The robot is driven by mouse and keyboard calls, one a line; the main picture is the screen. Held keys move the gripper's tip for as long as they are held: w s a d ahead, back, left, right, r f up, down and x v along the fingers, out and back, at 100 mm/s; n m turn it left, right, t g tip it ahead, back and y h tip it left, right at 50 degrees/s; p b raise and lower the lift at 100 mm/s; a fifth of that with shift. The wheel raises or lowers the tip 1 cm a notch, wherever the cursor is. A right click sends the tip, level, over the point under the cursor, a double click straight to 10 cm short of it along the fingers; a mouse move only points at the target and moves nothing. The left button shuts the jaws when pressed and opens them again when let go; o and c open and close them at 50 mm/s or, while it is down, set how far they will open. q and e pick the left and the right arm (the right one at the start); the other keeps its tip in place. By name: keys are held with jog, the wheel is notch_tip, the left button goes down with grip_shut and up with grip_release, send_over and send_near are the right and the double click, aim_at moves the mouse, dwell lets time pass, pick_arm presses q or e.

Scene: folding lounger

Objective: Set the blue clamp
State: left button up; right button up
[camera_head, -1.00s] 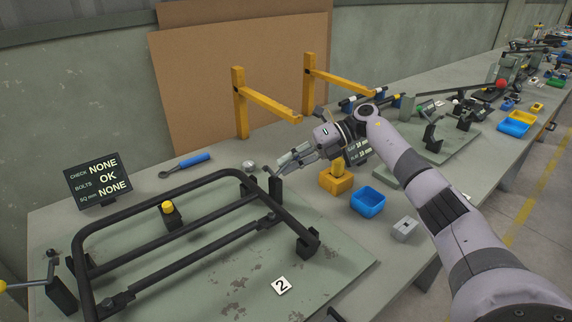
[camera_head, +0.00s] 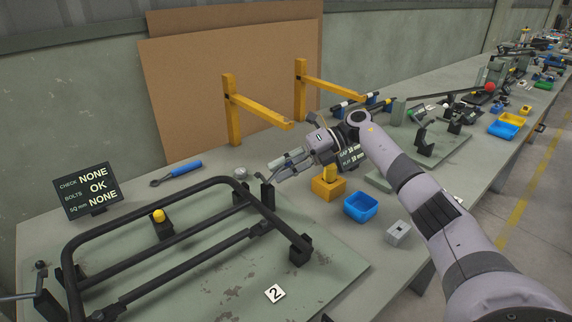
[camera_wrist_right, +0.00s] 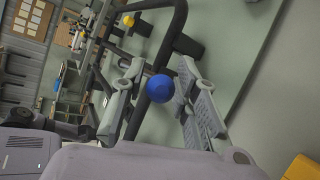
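The blue knob (camera_wrist_right: 160,88) of the clamp shows in the right wrist view, between the two fingers of my right gripper (camera_wrist_right: 160,72). The fingers stand apart on either side of it, with a gap visible around the knob. In the head view my right gripper (camera_head: 278,170) reaches in from the right, with its fingertips at the clamp (camera_head: 266,191) by the far right corner of the black tube frame (camera_head: 150,207). The fingers hide the blue knob there. My left gripper is not in view.
The frame lies on a green plate (camera_head: 313,290) with a "2" tag. A yellow knob (camera_head: 159,216) stands inside it. A yellow block (camera_head: 328,188), a blue bin (camera_head: 361,207) and a grey block (camera_head: 397,232) are to the right. Yellow brackets (camera_head: 233,112) stand behind.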

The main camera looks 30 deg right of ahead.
jog(key=v, duration=1.2)
